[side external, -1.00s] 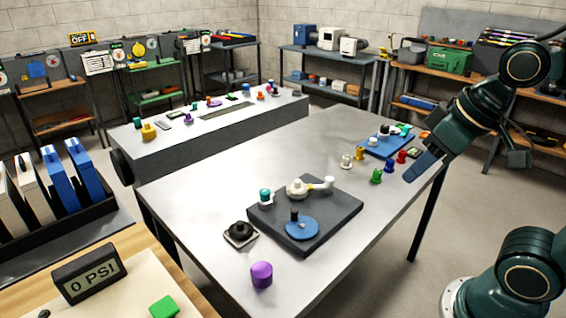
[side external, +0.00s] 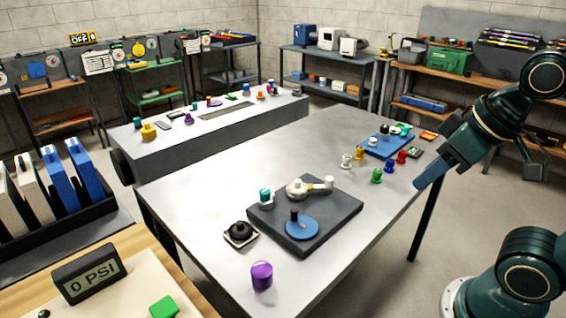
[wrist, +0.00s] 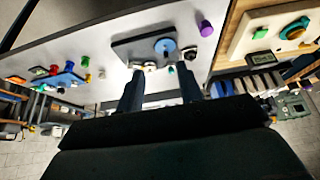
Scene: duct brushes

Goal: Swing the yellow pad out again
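A dark square plate (side external: 345,212) lies on the grey table, with a cream pivot knob (side external: 297,188) and a short pale-yellow swing arm (side external: 315,187) ending in a white post (side external: 329,183). I cannot make out a separate yellow pad. A blue disc (side external: 302,229) with a dark peg sits at the plate's front, and a teal-topped knob (side external: 265,196) at its left. The plate also shows in the wrist view (wrist: 127,48). My gripper (side external: 424,184) is above the table's right edge, well apart from the plate. In the wrist view its two fingers (wrist: 160,88) are spread and empty.
A black knob on a pale base (side external: 240,233) and a purple cylinder (side external: 262,276) stand left of and in front of the plate. Several coloured knobs and a blue tray (side external: 380,147) are at the back right. The table between plate and right edge is clear.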

